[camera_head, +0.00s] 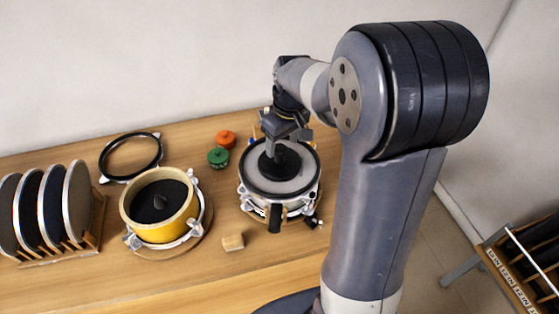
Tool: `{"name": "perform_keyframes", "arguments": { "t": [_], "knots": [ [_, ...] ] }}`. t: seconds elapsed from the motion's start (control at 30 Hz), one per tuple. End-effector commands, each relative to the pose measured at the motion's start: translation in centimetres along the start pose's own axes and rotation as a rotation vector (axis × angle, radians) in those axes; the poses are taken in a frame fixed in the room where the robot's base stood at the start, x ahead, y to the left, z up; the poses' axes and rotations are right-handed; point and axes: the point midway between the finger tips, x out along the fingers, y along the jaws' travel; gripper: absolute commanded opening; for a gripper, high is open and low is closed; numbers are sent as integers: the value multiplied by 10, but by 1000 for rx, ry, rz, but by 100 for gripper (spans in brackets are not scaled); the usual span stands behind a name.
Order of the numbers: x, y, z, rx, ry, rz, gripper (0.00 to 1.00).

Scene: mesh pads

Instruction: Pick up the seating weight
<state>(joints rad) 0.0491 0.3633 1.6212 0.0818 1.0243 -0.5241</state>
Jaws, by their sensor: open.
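The seating weight appears to be the black piece with a broad round foot and a narrower top (279,166). It stands upright near the middle of the pale mesh head of the round drum pad (248,186). My gripper (279,142) is open and points down right over the weight's top. The gripper and wrist partly hide that top. I cannot tell whether the fingers touch it or stand around it.
A yellow shell (150,233) with a dark inside sits in a clamped ring to the left. A black hoop (131,135), a rack of discs (100,210), an orange knob (226,139), a green knob (218,157) and a wooden block (233,242) share the table (190,285).

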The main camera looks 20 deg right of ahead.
Motion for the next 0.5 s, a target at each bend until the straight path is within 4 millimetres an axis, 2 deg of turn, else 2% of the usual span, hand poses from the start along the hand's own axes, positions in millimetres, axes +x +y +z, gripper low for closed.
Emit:
{"name": "perform_keyframes", "arguments": {
  "t": [0.3, 0.5],
  "knots": [
    [42, -4, -1, 0, -4, -2, 61],
    [46, -3, -1, 1, -1, -1, 61]
  ]
}}
